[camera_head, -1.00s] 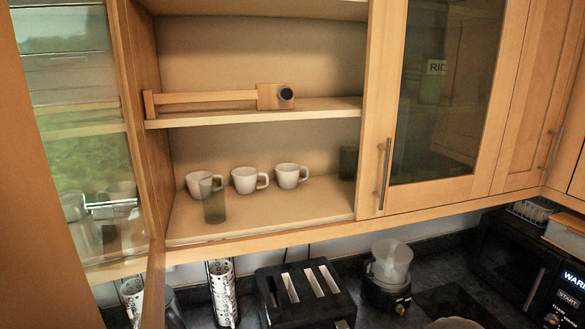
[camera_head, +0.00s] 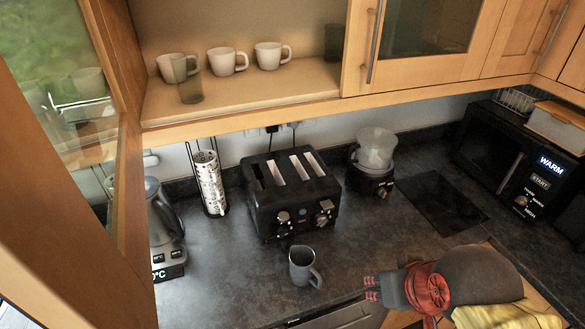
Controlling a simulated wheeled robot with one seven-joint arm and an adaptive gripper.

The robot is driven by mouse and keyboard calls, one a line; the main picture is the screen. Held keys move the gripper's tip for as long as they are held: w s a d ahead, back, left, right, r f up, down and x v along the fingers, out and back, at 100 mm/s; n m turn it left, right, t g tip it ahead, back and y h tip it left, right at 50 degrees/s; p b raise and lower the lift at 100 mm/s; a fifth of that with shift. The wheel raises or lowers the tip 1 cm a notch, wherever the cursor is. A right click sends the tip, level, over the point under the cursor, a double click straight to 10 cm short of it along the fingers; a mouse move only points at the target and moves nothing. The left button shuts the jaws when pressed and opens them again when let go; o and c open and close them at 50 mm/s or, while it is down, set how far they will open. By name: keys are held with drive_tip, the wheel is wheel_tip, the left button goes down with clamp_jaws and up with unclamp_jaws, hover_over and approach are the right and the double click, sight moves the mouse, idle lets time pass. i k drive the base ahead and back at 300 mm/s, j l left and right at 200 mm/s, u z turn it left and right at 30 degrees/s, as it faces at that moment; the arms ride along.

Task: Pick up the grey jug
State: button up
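The grey jug (camera_head: 302,266) stands upright on the dark worktop in front of the toaster, with its handle toward the lower right. My gripper (camera_head: 370,288) is to the right of the jug and apart from it, with its red and black fingertips pointing left toward it. Nothing shows between the fingertips. They look close together, but the view is too small to tell whether they are open or shut.
A black toaster (camera_head: 288,195) stands behind the jug. A kettle (camera_head: 161,225) and a patterned cylinder (camera_head: 210,183) are at left. A blender-like appliance (camera_head: 373,160) and a microwave (camera_head: 515,155) stand at right. An open cabinet door (camera_head: 100,150) hangs at left. Bare worktop surrounds the jug.

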sight(302, 271)
drive_tip(key=k+j, duration=0.1)
drive_tip(key=j, duration=0.25)
drive_tip(key=k+j, duration=0.15)
drive_tip(key=j, duration=0.2)
drive_tip(key=k+j+z, duration=0.1)
drive_tip(key=j, duration=0.25)
drive_tip(key=k+j, duration=0.15)
drive_tip(key=j, duration=0.2)
drive_tip(key=k+j, duration=0.1)
drive_tip(key=j, duration=0.25)
